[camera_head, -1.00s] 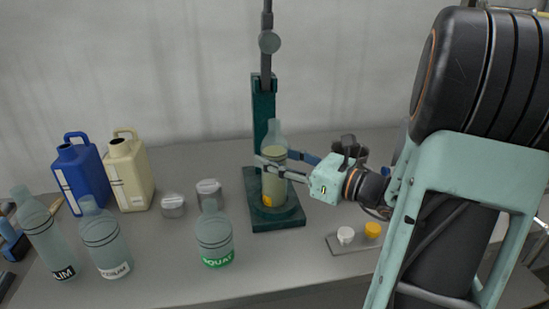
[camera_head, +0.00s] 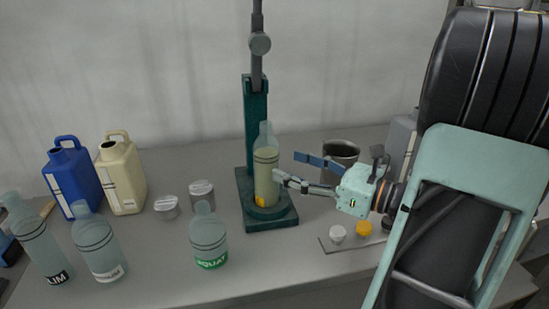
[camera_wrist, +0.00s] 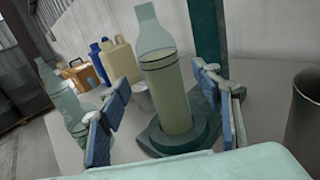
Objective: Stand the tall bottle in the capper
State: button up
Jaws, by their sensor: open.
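The tall bottle (camera_head: 265,172), clear with pale yellow-green liquid and dark rings, stands upright on the round seat of the capper (camera_head: 270,217). The capper is a dark green press with a base, a column and a grey head above. My gripper (camera_head: 288,170) is open, to the right of the bottle and clear of it. In the wrist view the bottle (camera_wrist: 165,85) stands ahead, between and beyond the two spread blue-padded fingers (camera_wrist: 165,118). An orange label shows low on the bottle.
A squat bottle (camera_head: 209,243) with a green label stands front left of the capper. Two more bottles, a blue jug (camera_head: 73,178), a cream jug (camera_head: 121,180) and two grey tins are further left. A tray (camera_head: 328,243) with white and yellow caps and a dark pot (camera_head: 341,152) are at right.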

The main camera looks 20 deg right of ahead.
jog(key=shift+v, duration=2.4)
jog(key=shift+a, duration=0.1)
